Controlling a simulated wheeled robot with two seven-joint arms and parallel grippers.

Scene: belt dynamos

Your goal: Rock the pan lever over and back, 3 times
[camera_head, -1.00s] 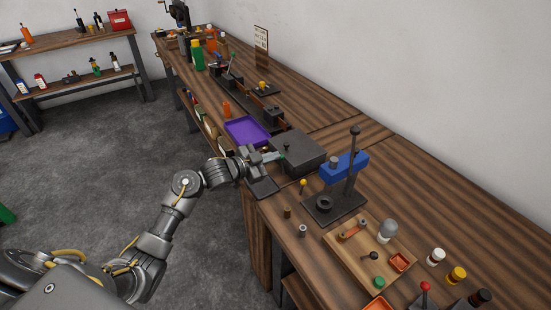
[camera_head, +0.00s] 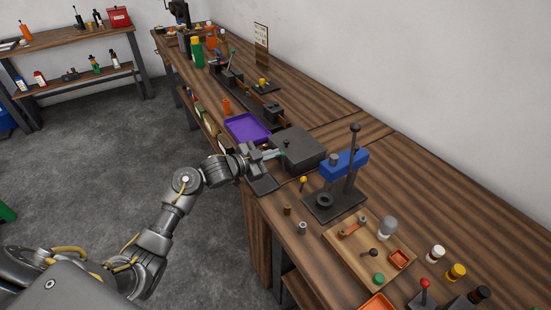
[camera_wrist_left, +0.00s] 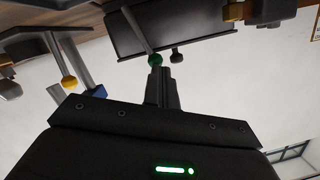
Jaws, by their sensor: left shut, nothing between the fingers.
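My left gripper (camera_head: 277,154) is shut and empty, at the near left side of a dark grey box (camera_head: 304,147) on the bench. In the left wrist view its closed fingers (camera_wrist_left: 164,72) point at a lever with a green ball knob (camera_wrist_left: 155,60). The fingertips are at or very near this knob; I cannot tell whether they touch. The lever's thin rod (camera_wrist_left: 138,32) slants in front of the dark box (camera_wrist_left: 185,22). In the head view the lever is mostly lost against the gripper and box. My right gripper is not in view.
A purple tray (camera_head: 248,127) lies left of the box. To the right stand a small yellow-knobbed lever (camera_head: 303,181), a blue-headed press (camera_head: 343,166) and a wooden tray (camera_head: 345,255) of parts. A red-knobbed lever (camera_head: 424,285) is at the bottom right.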

